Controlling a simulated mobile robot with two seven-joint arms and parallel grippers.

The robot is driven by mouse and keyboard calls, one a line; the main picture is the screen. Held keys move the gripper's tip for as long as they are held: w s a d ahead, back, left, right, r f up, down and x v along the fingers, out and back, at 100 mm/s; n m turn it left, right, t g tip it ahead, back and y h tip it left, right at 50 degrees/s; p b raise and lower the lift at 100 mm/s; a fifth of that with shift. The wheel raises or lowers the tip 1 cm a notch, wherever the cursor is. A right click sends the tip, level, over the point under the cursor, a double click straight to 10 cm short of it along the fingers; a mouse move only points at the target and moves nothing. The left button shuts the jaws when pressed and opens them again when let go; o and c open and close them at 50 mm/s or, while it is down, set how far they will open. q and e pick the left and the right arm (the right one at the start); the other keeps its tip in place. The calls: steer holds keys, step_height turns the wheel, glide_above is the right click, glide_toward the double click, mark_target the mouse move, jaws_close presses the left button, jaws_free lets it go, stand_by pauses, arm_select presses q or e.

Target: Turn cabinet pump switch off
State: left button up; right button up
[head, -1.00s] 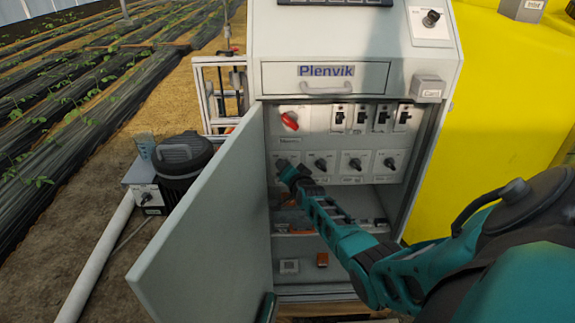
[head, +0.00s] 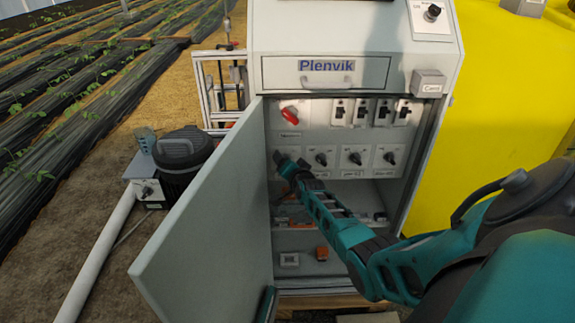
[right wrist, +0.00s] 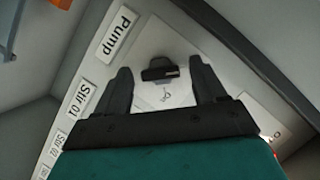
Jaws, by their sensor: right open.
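The open cabinet has a row of black rotary switches under a row of breakers. The pump switch (right wrist: 160,70) is a black knob on a light plate, beside a "Pump" label (right wrist: 115,33) in the right wrist view. My right gripper (head: 281,160) reaches the leftmost switch of the row in the head view and mostly hides it. In the right wrist view its two dark fingers (right wrist: 160,66) are open, one on each side of the knob, with gaps showing. The plate's position marks are too small to read surely. My left gripper is not identifiable in view.
The cabinet door (head: 205,215) stands open at the left. A red rotary switch (head: 290,115) sits above the row, and other knobs (head: 321,158) stand close to the right. A shelf with parts lies below. A yellow tank (head: 500,120) is at the right.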

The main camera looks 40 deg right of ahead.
steer(key=shift+s, duration=0.1)
steer(key=p+v, duration=0.3)
steer(key=v, duration=0.9)
steer(key=shift+s+a, duration=0.15)
steer(key=shift+s, duration=0.15)
steer(key=shift+r, duration=0.15)
